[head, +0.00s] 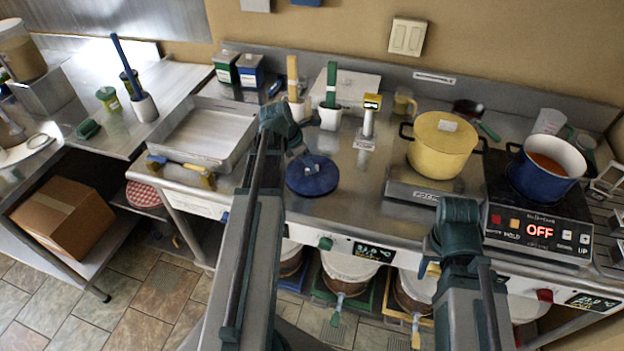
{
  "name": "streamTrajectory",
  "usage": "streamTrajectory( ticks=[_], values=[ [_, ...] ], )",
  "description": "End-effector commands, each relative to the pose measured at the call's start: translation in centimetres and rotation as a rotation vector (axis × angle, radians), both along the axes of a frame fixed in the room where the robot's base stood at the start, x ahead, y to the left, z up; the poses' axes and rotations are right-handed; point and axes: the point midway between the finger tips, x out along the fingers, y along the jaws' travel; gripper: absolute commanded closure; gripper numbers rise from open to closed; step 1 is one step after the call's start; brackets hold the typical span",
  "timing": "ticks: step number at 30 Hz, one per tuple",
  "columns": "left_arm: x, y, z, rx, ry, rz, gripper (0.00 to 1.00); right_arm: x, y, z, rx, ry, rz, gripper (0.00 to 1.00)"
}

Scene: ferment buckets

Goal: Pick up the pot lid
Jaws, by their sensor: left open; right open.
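A round dark blue lid (312,179) lies flat on the steel counter, left of the centre of the head view. My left gripper (300,153) is at the lid's far left edge, by its knob; its jaws are open, and I cannot tell if they touch the knob. A blue pot (543,182) with orange-red contents stands uncovered on the right hotplate. A yellow pot (440,147) with a yellow top stands on a scale-like base left of it. My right gripper (432,270) is open and low at the counter's front edge, partly hidden by its own arm.
A metal tray (205,138) lies left of the lid. White holders with a yellow-handled tool (293,78) and a green-handled tool (331,85) stand behind it. The hotplate (535,222) shows OFF. Buckets (345,270) stand below the counter.

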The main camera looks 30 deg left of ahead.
Motion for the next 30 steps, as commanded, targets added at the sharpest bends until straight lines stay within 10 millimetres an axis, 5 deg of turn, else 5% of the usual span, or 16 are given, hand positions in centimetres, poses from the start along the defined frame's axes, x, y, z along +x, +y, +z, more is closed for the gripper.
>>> streamTrajectory(
  ticks=[3, 12, 21, 30],
  values=[
    [0.55, -0.27, -1.94, 0.0, 0.0, 0.0, 0.51, 0.0, -0.01, -1.95, 0.0, 0.0, 0.0, 0.49],
    [0.72, -0.42, -2.0, 0.0, 0.0, 0.001, 0.51, 0.0, 0.0, -2.0, 0.0, 0.0, 0.0, 0.49],
    [0.71, -0.41, -2.0, 0.0, 0.0, 0.001, 1.0, 0.0, 0.0, -2.0, 0.0, 0.0, 0.0, 0.49],
    [0.72, -0.41, -2.0, 0.0, 0.0, 0.001, 1.0, 0.0, 0.0, -2.0, 0.0, 0.0, 0.0, 0.49]
  ],
)
